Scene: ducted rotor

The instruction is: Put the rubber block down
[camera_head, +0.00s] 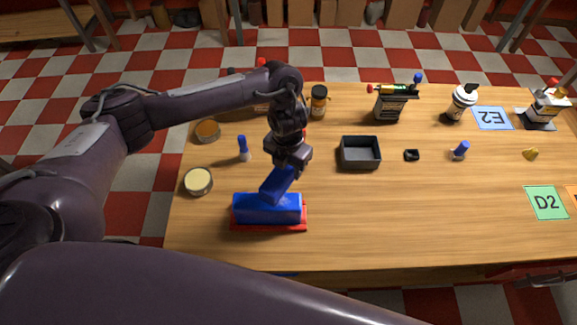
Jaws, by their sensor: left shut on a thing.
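My left gripper (284,168) points down over the front left of the table (400,220) and is shut on a tilted blue piece (275,186), which I take to be the rubber block. Its lower end overlaps the top of a larger blue block (267,209) in the picture; I cannot tell whether they touch. The larger blue block lies on a flat red base (292,227). The fingertips are partly hidden by the gripper body. My right gripper is not in view.
A dark open tray (360,167) stands right of the gripper. A blue-capped bottle (243,150) and two round tins (198,182) (207,131) stand to its left. Bottles and a dark holder (391,106) stand behind. A green D2 card (546,203) lies at right. The front middle is clear.

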